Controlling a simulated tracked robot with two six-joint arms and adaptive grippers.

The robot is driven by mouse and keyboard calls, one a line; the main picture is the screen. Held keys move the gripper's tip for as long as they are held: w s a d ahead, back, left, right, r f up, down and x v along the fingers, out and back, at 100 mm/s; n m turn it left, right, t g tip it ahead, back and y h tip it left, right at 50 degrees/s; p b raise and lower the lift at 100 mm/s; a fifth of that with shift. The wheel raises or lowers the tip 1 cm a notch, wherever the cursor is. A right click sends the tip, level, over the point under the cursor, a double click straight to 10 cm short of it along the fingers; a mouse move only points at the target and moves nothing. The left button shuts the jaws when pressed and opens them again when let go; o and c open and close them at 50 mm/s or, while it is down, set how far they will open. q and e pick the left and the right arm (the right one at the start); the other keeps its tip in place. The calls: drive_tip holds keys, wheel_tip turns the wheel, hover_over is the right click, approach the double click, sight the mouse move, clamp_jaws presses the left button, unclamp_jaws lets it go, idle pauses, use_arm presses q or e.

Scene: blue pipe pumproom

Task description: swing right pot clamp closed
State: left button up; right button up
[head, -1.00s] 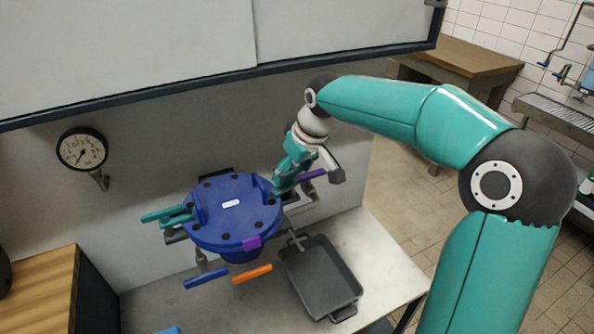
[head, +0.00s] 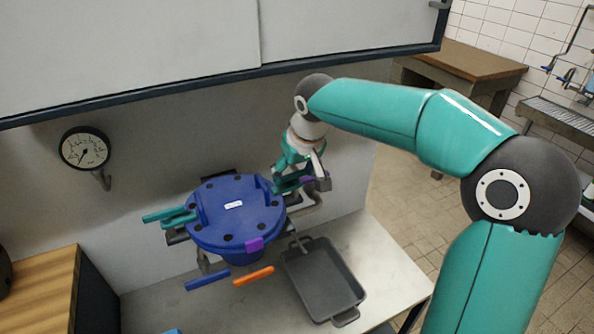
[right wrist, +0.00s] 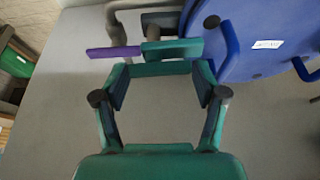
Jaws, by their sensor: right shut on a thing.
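The blue round pot (head: 237,215) with its bolted lid stands on the grey bench by the wall. It also shows at the upper right of the right wrist view (right wrist: 265,40). The right pot clamp, with a purple handle (right wrist: 115,53), is at the pot's right back side. In the head view, its handle is mostly hidden behind my fingers. My right gripper (head: 298,184) is at this clamp and shut on it. The exact grip is hard to see. Teal bars of the left clamp (head: 168,215) stick out at the pot's left. My left gripper is not in view.
A grey tray (head: 322,280) lies on the bench to the right of the pot. A blue handle (head: 207,279) and an orange handle (head: 253,276) are in front of the pot. A pressure gauge (head: 85,148) is on the wall at left.

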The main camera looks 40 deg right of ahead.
drive_tip(key=shift+d, duration=0.35)
drive_tip(key=o, duration=0.9)
drive_tip(key=shift+d+f, duration=0.1)
drive_tip(key=o, duration=0.3)
drive_tip(key=shift+w+d+f, duration=0.15)
drive_tip(key=shift+w+d, duration=0.05)
drive_tip(key=shift+s+a, duration=0.15)
drive_tip(key=shift+a, duration=0.05)
drive_tip(key=shift+r, duration=0.2)
drive_tip(key=v, duration=1.1)
drive_tip(key=shift+s+a+r, duration=0.1)
drive_tip(key=shift+s+r, duration=0.05)
drive_tip(key=shift+r, duration=0.2)
